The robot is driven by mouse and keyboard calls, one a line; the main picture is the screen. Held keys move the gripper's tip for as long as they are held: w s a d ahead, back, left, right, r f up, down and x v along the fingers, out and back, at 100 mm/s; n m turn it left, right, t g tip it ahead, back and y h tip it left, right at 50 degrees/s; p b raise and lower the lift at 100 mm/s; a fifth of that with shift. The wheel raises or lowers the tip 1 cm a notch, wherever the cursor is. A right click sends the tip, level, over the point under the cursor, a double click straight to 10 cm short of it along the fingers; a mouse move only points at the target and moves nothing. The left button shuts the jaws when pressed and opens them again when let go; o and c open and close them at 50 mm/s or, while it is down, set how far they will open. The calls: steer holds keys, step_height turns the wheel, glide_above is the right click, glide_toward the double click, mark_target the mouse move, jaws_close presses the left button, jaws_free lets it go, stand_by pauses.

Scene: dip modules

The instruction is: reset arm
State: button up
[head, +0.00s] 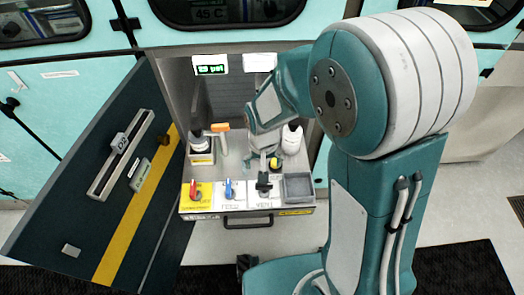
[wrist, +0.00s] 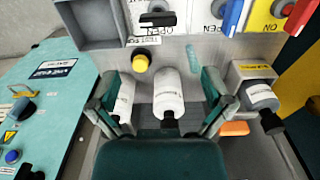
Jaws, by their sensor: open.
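My gripper (head: 264,145) hangs over the shelf of an open cabinet module in the head view, at the end of my bent arm. In the wrist view my gripper (wrist: 160,88) is open, its two teal fingers wide apart. A white bottle (wrist: 168,92) with a black cap shows between the fingers, and I cannot tell how far below them. A second white bottle (wrist: 125,100) is partly hidden behind the left finger. In the head view one white bottle (head: 292,140) stands right of my gripper. No object is visibly held.
The front panel carries a red knob (head: 195,190), a blue knob (head: 229,188), a black handle (head: 263,184) and an empty grey tray (head: 298,187). A yellow-black button (head: 274,163) sits behind. A black-capped bottle (head: 201,146) and an orange-handled item (head: 223,138) stand left. An open door (head: 100,190) flanks the left.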

steer(key=s+d+r+t, duration=0.2)
steer(key=s+d+r, duration=0.1)
steer(key=r, duration=0.4)
steer(key=s+d+r+t, duration=0.1)
steer(key=s+d+r, duration=0.3)
steer(key=r, duration=0.4)
steer(key=s+d+r+t, duration=0.2)
steer(key=s+d+r, duration=0.2)
steer(key=r, duration=0.3)
steer(key=shift+s+r+n+t, duration=0.3)
steer(key=shift+s, duration=0.5)
